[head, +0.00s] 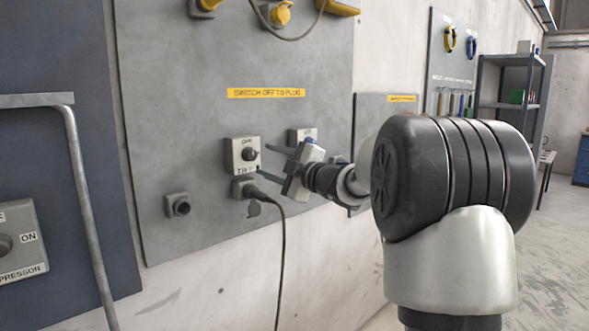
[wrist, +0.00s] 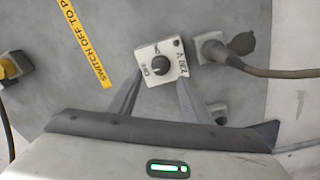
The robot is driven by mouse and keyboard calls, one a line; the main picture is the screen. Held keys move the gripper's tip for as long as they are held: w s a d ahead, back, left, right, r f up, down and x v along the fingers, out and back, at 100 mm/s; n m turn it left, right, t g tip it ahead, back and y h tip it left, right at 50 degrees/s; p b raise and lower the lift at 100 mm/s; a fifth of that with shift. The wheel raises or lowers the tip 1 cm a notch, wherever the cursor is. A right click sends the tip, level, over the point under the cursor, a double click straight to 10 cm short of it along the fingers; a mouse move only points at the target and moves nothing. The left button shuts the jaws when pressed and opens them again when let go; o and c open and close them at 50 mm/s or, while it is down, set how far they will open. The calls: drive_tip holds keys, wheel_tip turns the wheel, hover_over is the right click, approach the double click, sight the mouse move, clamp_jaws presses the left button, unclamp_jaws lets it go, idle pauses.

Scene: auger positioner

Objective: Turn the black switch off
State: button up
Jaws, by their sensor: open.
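The black switch (head: 249,154) is a round knob on a pale square box on the grey wall panel, with OFF lettered above it. In the wrist view the same knob (wrist: 160,62) appears between and just beyond my fingertips, its box turned sideways with lettering on two sides. I cannot tell clearly which way the knob points. My gripper (head: 264,161) is open and empty in front of the switch box, with one finger above the other in the head view. In the wrist view my fingers (wrist: 158,76) straddle the knob's line of sight. I see no clear contact.
A socket with a black plug (head: 244,190) and hanging cable (head: 282,250) is just below the switch. A yellow label (head: 266,93) is above. A compressor switch (head: 7,244) and metal rail (head: 85,190) stand left.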

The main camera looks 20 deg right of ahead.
drive_tip(key=v, duration=1)
drive_tip(key=shift+s+p, duration=0.25)
drive_tip(key=shift+p, duration=0.2)
drive_tip(key=shift+d, duration=0.15)
